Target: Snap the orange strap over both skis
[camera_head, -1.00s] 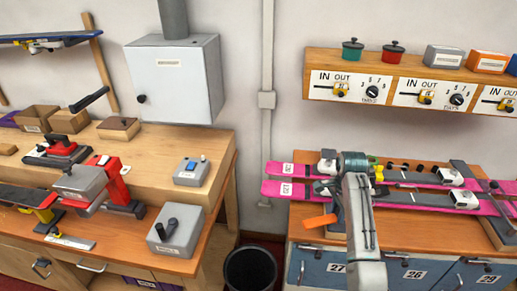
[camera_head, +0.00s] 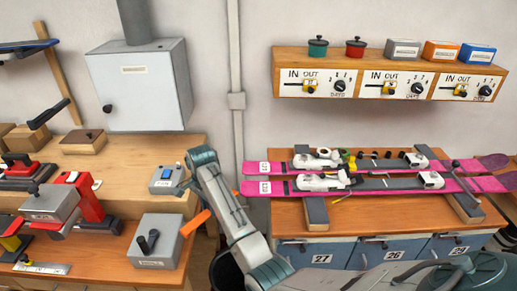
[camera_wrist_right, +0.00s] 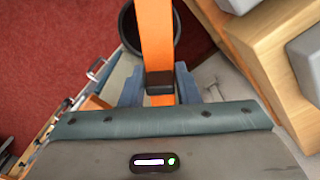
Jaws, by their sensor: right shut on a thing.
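The two pink skis lie side by side on the right bench in the head view: the far ski (camera_head: 455,164) and the near ski (camera_head: 460,186), both with white bindings. My right gripper (camera_wrist_right: 159,88) is shut on the orange strap (camera_wrist_right: 155,35), gripping it at a dark band, as the right wrist view shows. In the head view the orange strap (camera_head: 194,224) sticks out left of my right arm, well left of the skis and apart from them. The fingers are hidden there behind the arm. My left gripper is not in view.
Dark supports (camera_head: 315,212) carry the skis on the bench top. Left of the strap is a workbench with a grey box (camera_head: 160,240) and a red-and-grey tool. A dark bin (camera_wrist_right: 178,28) stands on the red floor below the strap. A wall shelf (camera_head: 375,67) hangs above the skis.

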